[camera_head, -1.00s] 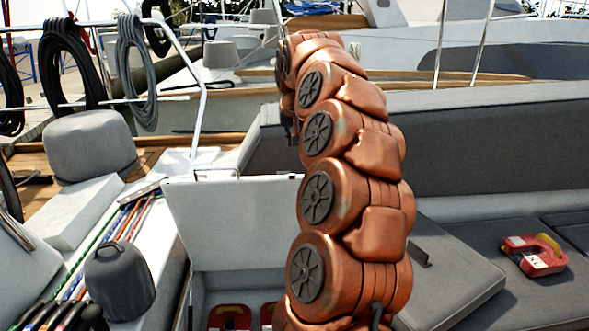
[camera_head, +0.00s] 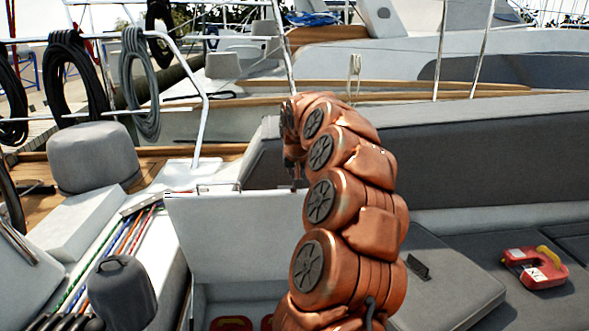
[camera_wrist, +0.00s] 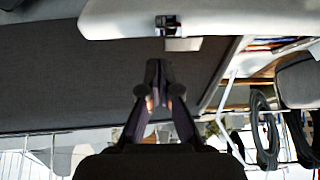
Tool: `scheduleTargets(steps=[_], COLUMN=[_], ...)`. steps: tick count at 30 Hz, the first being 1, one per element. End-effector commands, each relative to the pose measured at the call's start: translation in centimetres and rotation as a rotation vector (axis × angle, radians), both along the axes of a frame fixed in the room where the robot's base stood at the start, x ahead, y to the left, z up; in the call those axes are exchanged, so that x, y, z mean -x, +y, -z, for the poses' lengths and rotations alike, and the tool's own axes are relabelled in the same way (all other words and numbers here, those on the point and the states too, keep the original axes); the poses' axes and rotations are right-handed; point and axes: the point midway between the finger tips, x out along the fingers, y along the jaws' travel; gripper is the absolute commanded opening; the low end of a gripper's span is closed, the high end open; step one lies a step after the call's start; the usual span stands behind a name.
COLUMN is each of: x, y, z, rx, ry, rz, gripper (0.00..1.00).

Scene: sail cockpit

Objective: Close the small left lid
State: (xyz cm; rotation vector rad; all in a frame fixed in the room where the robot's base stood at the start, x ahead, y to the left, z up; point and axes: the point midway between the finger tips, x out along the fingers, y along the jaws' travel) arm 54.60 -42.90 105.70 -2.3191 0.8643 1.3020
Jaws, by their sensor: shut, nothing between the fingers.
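The small left lid (camera_head: 230,235) is a white panel that stands open, upright, left of my arm in the head view. Its upper edge with a small metal latch (camera_wrist: 170,27) shows at the top of the wrist view. My gripper (camera_wrist: 157,70) is shut and empty, with its dark fingers pointing toward the lid's edge. In the head view my gripper (camera_head: 295,182) hangs down from the curled end of my arm, near the lid's upper right. I cannot tell whether it touches the lid. My arm hides the lid's right side.
Several coloured ropes (camera_head: 110,255) and a dark grey winch cover (camera_head: 122,292) are at the left. Red items (camera_head: 232,324) lie in the open compartment below the lid.

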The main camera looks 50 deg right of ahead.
Motion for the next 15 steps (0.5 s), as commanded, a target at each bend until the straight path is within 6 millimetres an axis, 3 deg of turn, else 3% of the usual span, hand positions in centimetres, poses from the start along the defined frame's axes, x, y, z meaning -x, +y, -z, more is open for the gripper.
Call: scheduleTargets(steps=[15], x=[2.1], y=[1.7], z=[0.5], rx=[0.001], ry=[0.001], rz=[0.0], gripper=[0.0])
